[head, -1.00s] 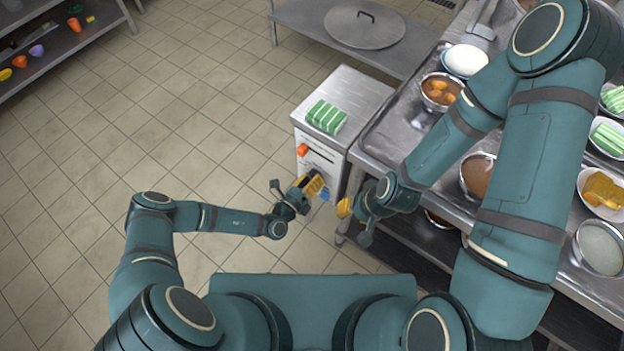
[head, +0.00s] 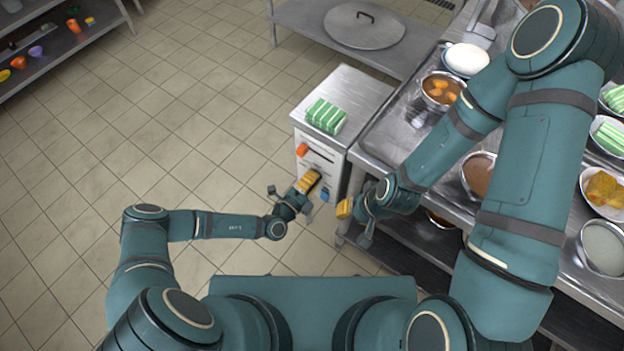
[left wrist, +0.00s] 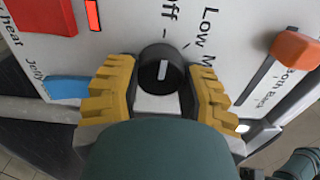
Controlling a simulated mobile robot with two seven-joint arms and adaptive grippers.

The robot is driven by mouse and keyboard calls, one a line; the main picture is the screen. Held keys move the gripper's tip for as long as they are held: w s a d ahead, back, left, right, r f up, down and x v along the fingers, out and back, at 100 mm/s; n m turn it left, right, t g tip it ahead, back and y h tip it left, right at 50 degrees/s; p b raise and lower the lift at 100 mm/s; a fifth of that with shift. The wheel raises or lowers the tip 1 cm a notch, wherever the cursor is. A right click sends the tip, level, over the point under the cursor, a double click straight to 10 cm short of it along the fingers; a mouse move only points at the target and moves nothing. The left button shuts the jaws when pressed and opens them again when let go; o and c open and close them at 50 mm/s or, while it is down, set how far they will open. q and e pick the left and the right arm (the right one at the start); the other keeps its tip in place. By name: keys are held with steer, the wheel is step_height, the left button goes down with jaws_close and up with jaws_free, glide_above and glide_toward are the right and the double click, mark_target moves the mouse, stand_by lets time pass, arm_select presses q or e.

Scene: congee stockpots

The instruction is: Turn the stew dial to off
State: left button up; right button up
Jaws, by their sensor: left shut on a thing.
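A round black dial (left wrist: 160,54) with a white mark is between the yellow fingers of my left gripper (left wrist: 158,88) in the left wrist view. I take it to be the stew dial; its name label is not visible. The mark runs upright in the picture, roughly toward the word "Off", with "Low" to the right. My left gripper (head: 309,182) is shut on the dial and hides it in the head view. My right gripper (head: 345,208) is beside the steel counter, away from the dial; its finger opening is unclear.
The white panel (head: 322,163) also carries an orange slider knob (left wrist: 297,48), a blue switch (left wrist: 66,88) and a lit red indicator (left wrist: 92,15). A green-striped stack (head: 326,116) sits on top of the cabinet. A counter tray (head: 375,135) with bowls is right. Open floor lies left.

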arm_select(q)
steer(key=shift+d+n, duration=0.1)
steer(key=shift+n, duration=0.2)
stand_by(0.4)
steer(key=o, duration=1.3)
steer(key=shift+c, duration=0.2)
steer(key=v, duration=1.2)
